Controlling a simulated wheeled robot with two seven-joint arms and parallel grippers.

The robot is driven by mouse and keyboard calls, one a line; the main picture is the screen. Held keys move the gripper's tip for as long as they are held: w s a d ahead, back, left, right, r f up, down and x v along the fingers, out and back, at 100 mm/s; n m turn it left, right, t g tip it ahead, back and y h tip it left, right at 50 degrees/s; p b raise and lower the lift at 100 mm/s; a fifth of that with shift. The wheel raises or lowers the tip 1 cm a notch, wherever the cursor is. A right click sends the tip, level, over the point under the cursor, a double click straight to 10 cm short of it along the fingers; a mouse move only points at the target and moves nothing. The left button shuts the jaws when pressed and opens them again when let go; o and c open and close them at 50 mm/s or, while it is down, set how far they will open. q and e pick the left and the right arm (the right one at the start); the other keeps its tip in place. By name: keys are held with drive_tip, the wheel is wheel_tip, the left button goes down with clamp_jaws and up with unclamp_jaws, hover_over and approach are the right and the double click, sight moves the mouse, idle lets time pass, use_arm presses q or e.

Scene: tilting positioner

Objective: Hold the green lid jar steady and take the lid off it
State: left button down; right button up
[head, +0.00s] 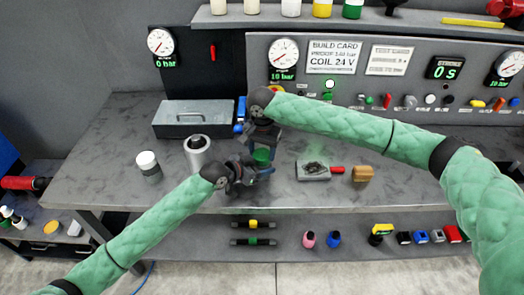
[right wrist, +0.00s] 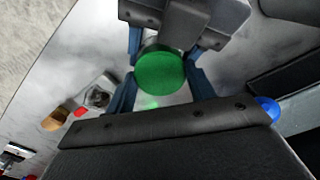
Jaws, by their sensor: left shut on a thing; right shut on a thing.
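The green lid (head: 261,155) of the jar shows between my two grippers in the head view. The right wrist view shows it from above as a round green disc (right wrist: 160,74). My left gripper (head: 262,170) comes in from the left, low at the jar, and is shut on it; the jar body is mostly hidden. My right gripper (head: 262,145) reaches down from above and is shut on the lid, its blue fingers on either side of it. From these frames I cannot tell whether the lid is seated on the jar or lifted clear.
A metal cylinder (head: 198,152) and a white-topped jar (head: 148,163) stand to the left. A grey toolbox (head: 193,118) is behind them. A grey block with a red handle (head: 314,170) and a tan block (head: 362,173) lie to the right. The bench front (head: 400,190) is clear.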

drive_tip(key=shift+n, duration=1.7)
drive_tip(key=o, duration=1)
drive_tip(key=shift+o, duration=0.2)
drive_tip(key=shift+r, duration=0.1)
